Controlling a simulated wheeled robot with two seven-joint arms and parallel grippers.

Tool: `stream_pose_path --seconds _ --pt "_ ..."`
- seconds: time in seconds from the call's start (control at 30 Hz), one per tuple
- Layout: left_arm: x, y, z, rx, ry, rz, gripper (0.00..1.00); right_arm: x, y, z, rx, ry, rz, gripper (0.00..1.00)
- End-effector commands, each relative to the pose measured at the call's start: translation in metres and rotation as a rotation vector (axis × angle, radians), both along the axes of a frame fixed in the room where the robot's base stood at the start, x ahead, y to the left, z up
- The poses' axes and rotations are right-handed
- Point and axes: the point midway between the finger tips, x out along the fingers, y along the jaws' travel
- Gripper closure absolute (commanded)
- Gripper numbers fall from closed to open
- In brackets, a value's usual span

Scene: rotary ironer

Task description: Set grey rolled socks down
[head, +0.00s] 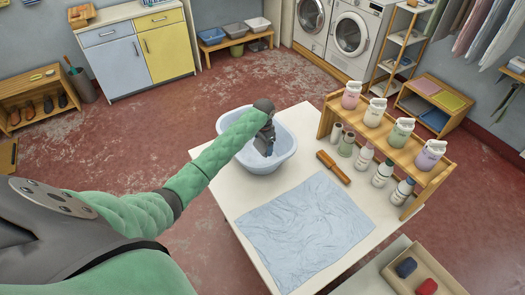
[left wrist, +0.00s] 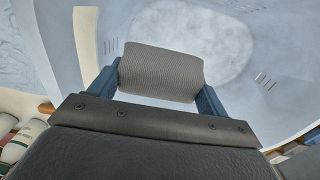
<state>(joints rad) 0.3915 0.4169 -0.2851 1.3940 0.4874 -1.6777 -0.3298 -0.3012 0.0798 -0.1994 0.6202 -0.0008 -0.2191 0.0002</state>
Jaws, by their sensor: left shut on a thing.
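The grey rolled socks (left wrist: 160,72) show in the left wrist view as a ribbed grey roll between the two blue fingers of my left gripper (left wrist: 160,85). My left gripper is shut on them. In the head view my left gripper (head: 265,142) is over the light blue basin (head: 284,158), and the socks are mostly hidden by the hand. The left wrist view shows the basin's pale inside behind the socks. I cannot tell how far they are above its bottom. My right gripper is not in view.
A light blue cloth (head: 308,230) lies flat on the white table (head: 228,190). A brush with a wooden handle (head: 333,168) lies right of the basin. Several bottles stand by a wooden rack (head: 405,145) along the table's right side. A tray (head: 415,262) is at the lower right.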

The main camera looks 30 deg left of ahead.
Motion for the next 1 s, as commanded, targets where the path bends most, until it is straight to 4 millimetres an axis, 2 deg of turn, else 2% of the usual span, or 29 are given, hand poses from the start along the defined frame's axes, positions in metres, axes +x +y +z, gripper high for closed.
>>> stream_pose_path --seconds 0.1,0.27,0.53,0.7,1.0 --pt "0.000 -0.001 -0.022 0.000 0.004 0.001 0.45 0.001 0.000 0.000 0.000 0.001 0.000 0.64" --pt "0.001 -0.001 -0.045 0.000 0.002 -0.001 0.45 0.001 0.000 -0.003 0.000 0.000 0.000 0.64" --pt "0.000 -0.001 -0.063 0.000 0.002 0.000 0.45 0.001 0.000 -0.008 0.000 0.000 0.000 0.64" --pt "0.000 -0.001 -0.083 0.000 0.001 0.000 0.45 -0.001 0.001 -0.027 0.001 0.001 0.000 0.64" --pt "0.000 -0.001 -0.087 0.000 0.001 0.000 0.45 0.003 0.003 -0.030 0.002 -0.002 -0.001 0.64"
